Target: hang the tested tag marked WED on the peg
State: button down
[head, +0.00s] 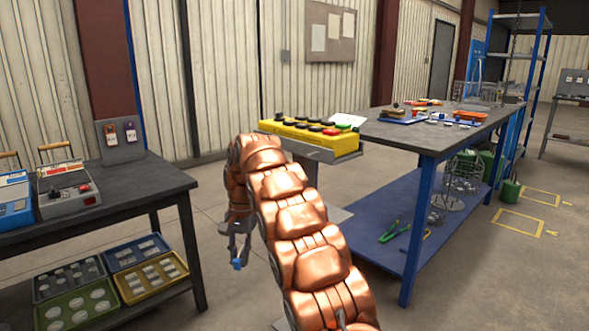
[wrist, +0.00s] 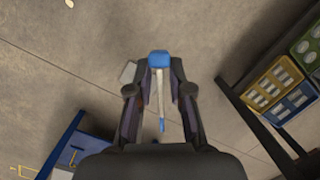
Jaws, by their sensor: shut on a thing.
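My gripper (head: 238,247) hangs pointing down over the floor, between the dark table and the blue workbench. It is shut on a small blue thing (head: 238,265). In the wrist view the blue thing (wrist: 159,58) shows at the fingertips, with a pale strip running from it to a smaller blue end between the fingers. I see no lettering on it and cannot tell if it is the WED tag. A grey upright board (head: 120,152) stands on the dark table, bearing an orange-and-white tag (head: 110,135) and a purple-and-white tag (head: 130,133). Their lettering and any peg are too small to make out.
Trays of pale discs (head: 75,305) sit below. A yellow button panel (head: 310,133) stands behind my arm. The blue workbench (head: 420,140) is at right. Floor between is clear.

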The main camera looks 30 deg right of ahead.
jog(key=d+r+n+t+y+p, duration=0.2)
jog(key=d+r+n+t+p, duration=0.7)
jog(key=d+r+t+p, duration=0.5)
notch_tip(320, 180, up, 5)
jog(key=d+p, duration=0.1)
jog(key=p, duration=0.2)
jog(key=shift+d+r, duration=0.15)
jog(key=shift+d, duration=0.2)
jog(key=shift+s+d, duration=0.1)
jog(key=shift+d, duration=0.05)
jog(key=w+d+p, duration=0.1)
jog(key=d+p, duration=0.5)
jog(key=shift+w+f, duration=0.25)
jog(key=shift+f, duration=0.05)
dwell(0.5)
jog(key=shift+d+p, duration=0.25)
jog(key=shift+p, duration=0.35)
